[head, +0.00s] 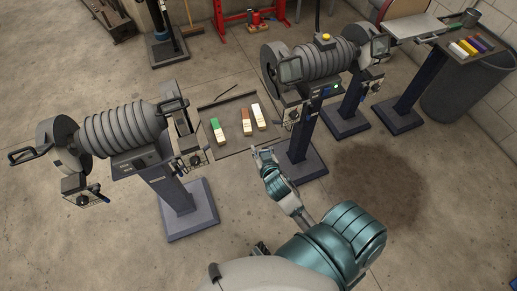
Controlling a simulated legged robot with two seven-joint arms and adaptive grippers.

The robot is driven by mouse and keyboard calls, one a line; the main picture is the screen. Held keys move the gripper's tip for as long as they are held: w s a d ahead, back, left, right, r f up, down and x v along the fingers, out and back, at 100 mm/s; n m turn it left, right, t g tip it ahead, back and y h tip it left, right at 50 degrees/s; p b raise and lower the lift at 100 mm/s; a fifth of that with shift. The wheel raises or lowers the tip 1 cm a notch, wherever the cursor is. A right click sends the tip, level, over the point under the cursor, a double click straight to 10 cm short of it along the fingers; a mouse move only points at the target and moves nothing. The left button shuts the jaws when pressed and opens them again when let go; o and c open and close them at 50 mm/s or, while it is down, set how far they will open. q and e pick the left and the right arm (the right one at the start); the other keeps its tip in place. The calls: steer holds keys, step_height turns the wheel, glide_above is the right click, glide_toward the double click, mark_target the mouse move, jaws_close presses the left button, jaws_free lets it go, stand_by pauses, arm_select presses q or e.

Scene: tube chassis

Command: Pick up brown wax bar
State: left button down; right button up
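The brown wax bar (246,115) lies on a dark flat tray (228,107) between the two grinding machines. Its upper end is reddish brown and its lower part has a pale wrapper. A green bar (215,126) lies to its left and a whitish bar (257,112) to its right, each also partly pale or wrapped. My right gripper (262,150) is just below the tray's near edge in the picture, apart from the bars. Its fingers look spread, with nothing between them. My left gripper is not in view.
A grinding machine (120,130) stands to the left on a dark pedestal; another (312,62) stands to the right, close to my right gripper. A bench at top right carries several coloured bars (470,45). A dark stain (380,185) marks the open floor at right.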

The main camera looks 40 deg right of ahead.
steer(key=o, duration=0.8)
steer(key=shift+a+r, duration=0.1)
steer(key=shift+a, duration=0.35)
